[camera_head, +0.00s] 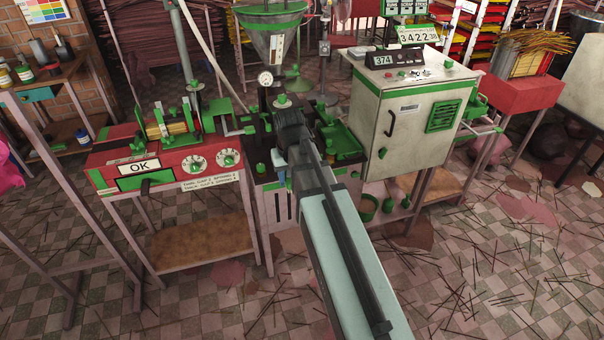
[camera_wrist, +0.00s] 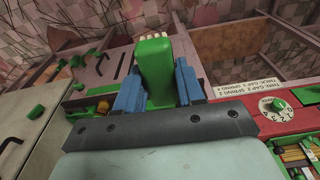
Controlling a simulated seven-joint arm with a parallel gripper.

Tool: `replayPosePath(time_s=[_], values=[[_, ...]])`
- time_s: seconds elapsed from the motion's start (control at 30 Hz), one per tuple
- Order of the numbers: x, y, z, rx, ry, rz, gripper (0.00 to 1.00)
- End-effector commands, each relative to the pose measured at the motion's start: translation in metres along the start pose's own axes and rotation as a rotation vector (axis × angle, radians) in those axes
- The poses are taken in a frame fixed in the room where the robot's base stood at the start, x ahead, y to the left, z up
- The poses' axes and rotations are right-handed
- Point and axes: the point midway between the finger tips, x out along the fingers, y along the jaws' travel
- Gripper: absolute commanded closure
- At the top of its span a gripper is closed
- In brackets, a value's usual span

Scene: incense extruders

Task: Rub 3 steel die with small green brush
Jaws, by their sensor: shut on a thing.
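My gripper (camera_wrist: 159,74) has blue fingers shut on the sides of a small green brush (camera_wrist: 154,62) with pale bristles at its far end. The bristles point away from the palm in the wrist view. In the head view my gripper (camera_head: 279,177) is low over the front of the dark central machine bench (camera_head: 262,150), and my arm covers part of it. I cannot make out the steel die in either view. I cannot tell whether the bristles touch anything.
A pale control cabinet (camera_head: 412,110) stands close on the right. A pressure gauge (camera_head: 265,79) and a hopper (camera_head: 271,38) rise behind. Thin sticks litter the floor.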

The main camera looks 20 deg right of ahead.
Motion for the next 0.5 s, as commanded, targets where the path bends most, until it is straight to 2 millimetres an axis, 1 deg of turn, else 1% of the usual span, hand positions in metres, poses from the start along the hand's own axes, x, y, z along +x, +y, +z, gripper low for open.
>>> replayPosePath(time_s=[0.03,0.2,0.23,0.4,0.5], values=[[-0.001,-0.006,0.0,-0.01,0.0,-0.001,0.86],[-0.001,-0.021,0.0,-0.034,0.0,-0.004,0.86],[-0.001,-0.015,0.0,-0.024,0.0,-0.003,0.86],[-0.002,0.003,-0.003,0.005,0.003,0.001,0.86],[-0.004,0.015,-0.012,0.023,0.006,0.003,0.86]])
